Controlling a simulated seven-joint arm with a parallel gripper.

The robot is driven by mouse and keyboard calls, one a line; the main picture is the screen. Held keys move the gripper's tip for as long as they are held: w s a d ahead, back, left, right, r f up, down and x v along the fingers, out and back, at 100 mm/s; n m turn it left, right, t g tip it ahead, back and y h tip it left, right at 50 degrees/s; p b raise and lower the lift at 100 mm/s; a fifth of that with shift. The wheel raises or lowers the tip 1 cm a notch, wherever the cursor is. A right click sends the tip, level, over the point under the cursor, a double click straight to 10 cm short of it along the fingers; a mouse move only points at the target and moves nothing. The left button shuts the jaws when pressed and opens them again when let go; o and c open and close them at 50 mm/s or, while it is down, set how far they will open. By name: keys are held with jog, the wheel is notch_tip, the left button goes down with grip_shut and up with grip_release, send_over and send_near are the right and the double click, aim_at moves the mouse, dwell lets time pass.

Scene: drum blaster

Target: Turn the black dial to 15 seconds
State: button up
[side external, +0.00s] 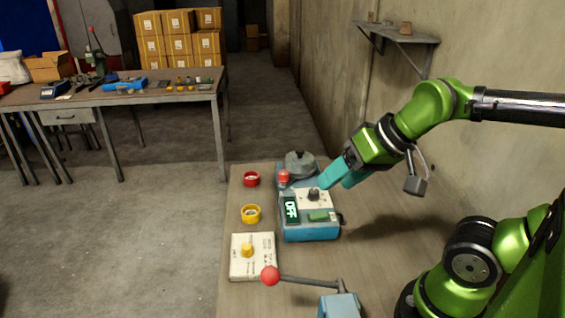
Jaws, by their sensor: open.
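A blue control box (309,232) stands on the near table with a white top panel. A small black dial (313,194) sits on that panel. My gripper (334,182) has teal fingers and is open, just right of and slightly above the dial. Whether a finger touches the dial cannot be told from this view. The dial's scale markings are too small to read.
A lever with a red ball (270,276) stands at the front. A concrete wall is at right.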

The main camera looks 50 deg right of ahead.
jog(key=w+f+n+g, duration=0.1)
jog(key=w+f+g, duration=0.1)
jog(key=w, duration=0.1)
jog(key=n+g+h, duration=0.5)
jog(key=n+h, duration=0.2)
jog(key=n, duration=1.4)
send_over(313, 191)
jog(key=a, duration=0.7)
jog(key=shift+y, duration=0.3)
jog(key=x, duration=1.7)
jog(key=shift+s+d+f, duration=0.1)
jog(key=shift+s, duration=0.05)
jog(key=c, duration=1.1)
jog(key=shift+o, duration=0.2)
